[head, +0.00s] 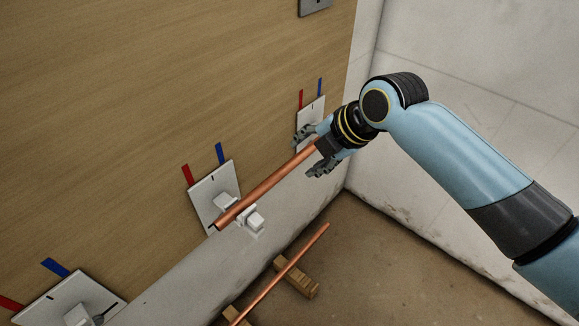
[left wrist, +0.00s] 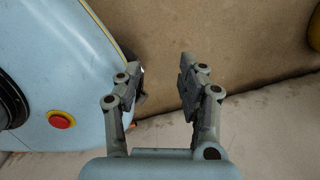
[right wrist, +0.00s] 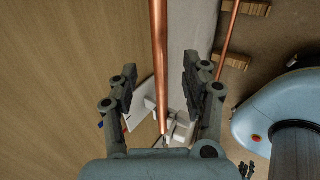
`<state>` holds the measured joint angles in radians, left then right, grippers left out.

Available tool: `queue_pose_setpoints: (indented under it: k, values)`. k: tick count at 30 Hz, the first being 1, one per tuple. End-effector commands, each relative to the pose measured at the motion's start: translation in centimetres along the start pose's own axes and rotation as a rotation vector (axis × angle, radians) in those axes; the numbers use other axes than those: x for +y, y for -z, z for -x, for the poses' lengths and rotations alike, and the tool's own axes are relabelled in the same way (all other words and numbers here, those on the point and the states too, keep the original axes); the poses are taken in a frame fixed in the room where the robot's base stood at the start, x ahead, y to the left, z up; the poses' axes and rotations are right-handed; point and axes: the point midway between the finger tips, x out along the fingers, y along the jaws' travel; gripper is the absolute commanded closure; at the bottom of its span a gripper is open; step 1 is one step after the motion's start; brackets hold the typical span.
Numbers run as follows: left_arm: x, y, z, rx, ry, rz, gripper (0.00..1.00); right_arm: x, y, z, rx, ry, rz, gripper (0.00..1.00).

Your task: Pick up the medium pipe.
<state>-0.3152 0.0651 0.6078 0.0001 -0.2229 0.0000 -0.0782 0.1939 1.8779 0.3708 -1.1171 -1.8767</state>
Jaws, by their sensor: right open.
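A thicker copper pipe (head: 262,188) runs slantwise in front of the wooden panel, and a thinner copper pipe (head: 290,265) lies lower down across wooden blocks. I cannot tell which is the medium one. My right gripper (head: 318,150) is open at the upper right end of the thicker pipe. In the right wrist view this pipe (right wrist: 158,45) passes between the open fingers of the right gripper (right wrist: 160,75), with gaps on both sides. Contact is not visible. My left gripper (left wrist: 160,78) is open and empty in the left wrist view and outside the head view.
White plates with valves (head: 213,192) and red and blue tabs line the wooden panel (head: 150,90). A light ledge (head: 185,285) runs below the panel. A wooden block (head: 298,279) stands on the brown floor (head: 400,270). A pale wall (head: 480,90) closes the right side.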

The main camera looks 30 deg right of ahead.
Motion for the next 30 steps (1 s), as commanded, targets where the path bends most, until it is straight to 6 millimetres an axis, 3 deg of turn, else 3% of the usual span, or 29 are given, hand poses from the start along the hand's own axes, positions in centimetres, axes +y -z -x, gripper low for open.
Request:
queue_pose_setpoints:
  k: [12,21,30]
  values:
    - [-1.6,3.4,-1.9,0.039,0.020,-0.007,0.60,-0.2,0.7,-5.3,0.000,0.003,-0.001,0.52]
    - [-2.5,3.3,-1.7,0.034,0.030,-0.011,0.60,0.0,0.7,-5.6,-0.001,0.001,0.000,0.52]
    - [-2.2,2.1,-1.8,0.016,0.027,-0.010,0.60,0.0,0.7,-5.6,-0.001,0.001,0.000,0.92]
